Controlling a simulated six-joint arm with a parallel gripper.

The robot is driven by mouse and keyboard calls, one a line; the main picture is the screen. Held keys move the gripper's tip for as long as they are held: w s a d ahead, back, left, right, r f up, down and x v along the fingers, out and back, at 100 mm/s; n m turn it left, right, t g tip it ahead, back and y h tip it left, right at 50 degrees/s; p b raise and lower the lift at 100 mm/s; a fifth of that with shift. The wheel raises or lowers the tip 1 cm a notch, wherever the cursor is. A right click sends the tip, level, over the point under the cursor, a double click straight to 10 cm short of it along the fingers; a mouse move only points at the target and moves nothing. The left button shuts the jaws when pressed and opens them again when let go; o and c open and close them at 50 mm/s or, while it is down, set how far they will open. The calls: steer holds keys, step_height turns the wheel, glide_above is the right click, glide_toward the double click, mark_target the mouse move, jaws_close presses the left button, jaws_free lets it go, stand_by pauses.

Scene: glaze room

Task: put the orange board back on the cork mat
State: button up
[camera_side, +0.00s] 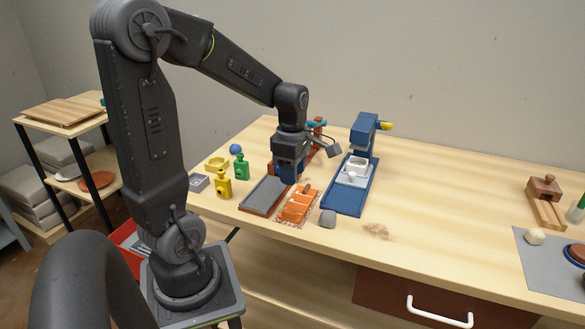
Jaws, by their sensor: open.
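An orange board (299,204) with pale lines across it lies toward the front of the table. It appears to rest on a speckled reddish-brown mat (281,221), which looks like the cork mat; only its edges show. My gripper (288,179) points down just behind the board and near the far end of a grey-topped slab. It is open, and I see nothing between its fingers. The exact gap between the fingers and the things below cannot be told from this angle.
The grey slab (264,196) lies left of the board, and a blue stand (346,201) with a press-like machine rises at right. A grey block (328,219) sits close by. Yellow (223,186) and green (241,168) bottles stand at left. The table right of the stand is mostly clear.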

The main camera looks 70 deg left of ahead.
steer(key=s+d+r+m+t, duration=0.2)
steer(key=d+m, duration=0.6)
steer(key=m, duration=0.5)
steer(key=s+d+r+m+t, duration=0.3)
steer(key=s+d+r+m, duration=0.2)
steer(key=d+m, duration=0.4)
steer(key=shift+r+m+t, duration=0.3)
steer(key=shift+r+m, duration=0.45)
steer(key=shift+m, duration=1.75)
steer(key=shift+w, duration=0.1)
